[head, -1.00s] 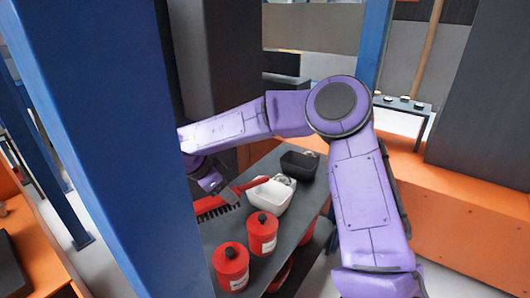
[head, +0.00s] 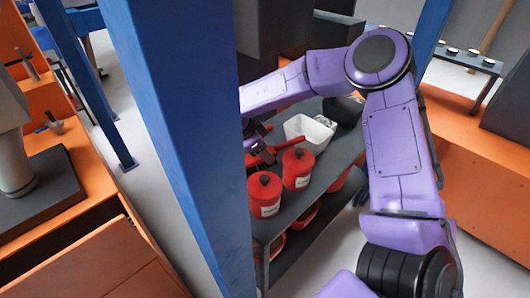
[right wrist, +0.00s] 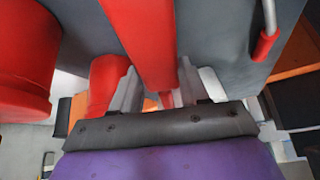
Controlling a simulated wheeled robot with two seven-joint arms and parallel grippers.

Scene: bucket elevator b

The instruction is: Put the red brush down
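The red brush (head: 288,142) is held at my right gripper (head: 258,150), low over the grey shelf top (head: 306,201), beside two red canisters. The blue post hides its bristle end in the head view; I cannot tell whether it touches the shelf. In the right wrist view the red brush handle (right wrist: 145,40) runs between the two grey fingers of my right gripper (right wrist: 158,88), which look closed on it. My left gripper is not in view.
Red canisters (head: 265,194) (head: 298,169) stand at the shelf's near side. A white bin (head: 308,133) and a dark bin (head: 345,110) stand farther back. The blue post (head: 185,150) blocks the left. An orange bench (head: 100,235) stands at far left.

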